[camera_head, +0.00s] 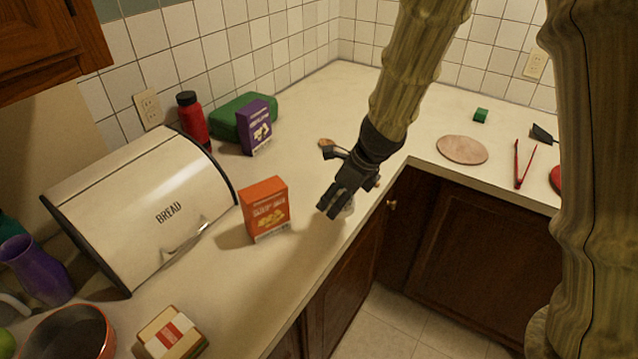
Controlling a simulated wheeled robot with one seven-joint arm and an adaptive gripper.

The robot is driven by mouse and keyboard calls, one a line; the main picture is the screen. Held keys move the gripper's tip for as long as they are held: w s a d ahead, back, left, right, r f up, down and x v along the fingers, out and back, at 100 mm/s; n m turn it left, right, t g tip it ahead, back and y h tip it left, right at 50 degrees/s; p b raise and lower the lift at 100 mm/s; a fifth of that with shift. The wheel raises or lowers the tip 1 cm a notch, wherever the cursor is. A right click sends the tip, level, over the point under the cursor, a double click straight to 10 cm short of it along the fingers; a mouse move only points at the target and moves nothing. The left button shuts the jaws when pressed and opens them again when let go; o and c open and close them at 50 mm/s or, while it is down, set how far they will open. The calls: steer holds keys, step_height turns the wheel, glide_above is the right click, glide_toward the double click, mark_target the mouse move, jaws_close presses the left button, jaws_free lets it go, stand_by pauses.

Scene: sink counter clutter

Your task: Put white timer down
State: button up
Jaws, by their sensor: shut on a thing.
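My gripper (330,211) is low over the counter (290,305), near its front edge and just right of the orange box. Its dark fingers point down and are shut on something. A small pale patch, likely the white timer (349,206), shows beside the fingertips; most of it is hidden by the fingers. I cannot tell whether it touches the counter.
The orange box (265,209) stands close left of my gripper, with the bread box (145,210) beyond. A purple box (256,127), green case (228,121) and red bottle (192,120) stand behind. A round board (462,150) and red tongs (523,165) lie right.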

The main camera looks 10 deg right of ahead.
steer(key=w+a+p, duration=0.1)
steer(key=w, duration=0.2)
steer(key=w+a+p, duration=0.1)
steer(key=w, duration=0.2)
steer(key=w+a+f+p, duration=0.1)
steer(key=w, duration=0.2)
steer(key=shift+f+p, duration=0.7)
steer(key=shift+f, duration=0.95)
steer(key=shift+d+f, duration=0.1)
steer(key=shift+f, duration=0.1)
steer(key=o, duration=1.1)
steer(key=shift+r, duration=0.15)
steer(key=shift+b+v, duration=0.85)
steer(key=shift+v, duration=5.15)
steer(key=shift+s, duration=0.1)
